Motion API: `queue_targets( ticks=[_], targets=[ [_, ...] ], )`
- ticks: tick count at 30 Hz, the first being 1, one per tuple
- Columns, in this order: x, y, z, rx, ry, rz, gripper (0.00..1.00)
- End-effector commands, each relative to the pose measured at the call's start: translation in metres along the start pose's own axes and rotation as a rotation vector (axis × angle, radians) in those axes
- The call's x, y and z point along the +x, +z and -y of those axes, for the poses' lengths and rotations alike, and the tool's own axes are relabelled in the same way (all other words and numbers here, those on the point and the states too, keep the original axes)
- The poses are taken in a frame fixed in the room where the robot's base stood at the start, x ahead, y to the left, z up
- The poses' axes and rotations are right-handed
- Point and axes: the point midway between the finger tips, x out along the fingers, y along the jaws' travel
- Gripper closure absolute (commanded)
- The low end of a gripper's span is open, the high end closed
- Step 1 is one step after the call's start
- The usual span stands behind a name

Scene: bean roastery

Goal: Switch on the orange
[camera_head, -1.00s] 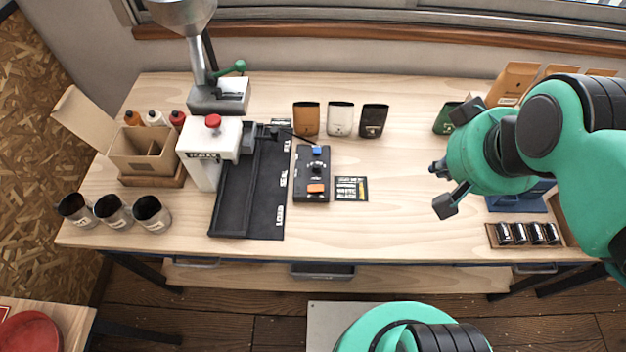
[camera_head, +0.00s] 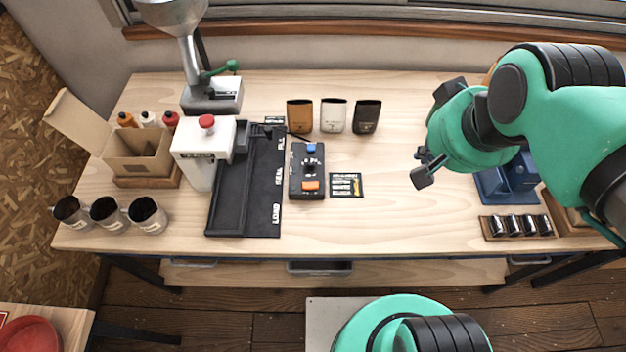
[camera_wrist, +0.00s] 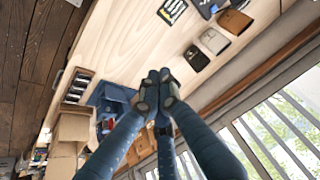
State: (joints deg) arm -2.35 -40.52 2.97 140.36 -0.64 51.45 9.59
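The orange switch (camera_head: 311,186) is a rocker on the front part of a black control box (camera_head: 295,181) at the middle of the bench. A blue button (camera_head: 311,148) and a small black knob are on the same box. My gripper (camera_head: 423,167) hangs over the bench to the right of the box, apart from it and touching nothing that I can see. In the wrist view my gripper's fingers (camera_wrist: 158,82) point down the picture's middle with their tips close together and nothing visible between them. Whether they are fully shut is unclear. The orange switch does not show in the wrist view.
A card (camera_head: 346,185) lies right of the box. Several pouches (camera_head: 333,116) stand behind it. A black tray (camera_head: 225,205) and white sealer (camera_head: 205,150) are on the left. A blue stand (camera_head: 492,187) and a rack of small dark canisters (camera_head: 515,226) are on the right.

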Motion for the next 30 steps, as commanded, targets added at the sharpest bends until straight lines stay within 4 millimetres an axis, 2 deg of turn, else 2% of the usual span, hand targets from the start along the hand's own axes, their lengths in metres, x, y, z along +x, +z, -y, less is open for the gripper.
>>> queue_targets(
  ticks=[8, 15, 24, 30],
  targets=[
    [0.019, -0.026, 0.028, 0.219, 0.012, 0.084, 1.00],
    [0.044, -0.043, 0.058, 0.434, 0.050, 0.153, 1.00],
    [0.081, -0.056, 0.100, 0.695, 0.129, 0.218, 1.00],
    [0.108, -0.057, 0.129, 0.864, 0.200, 0.245, 1.00]
  ],
)
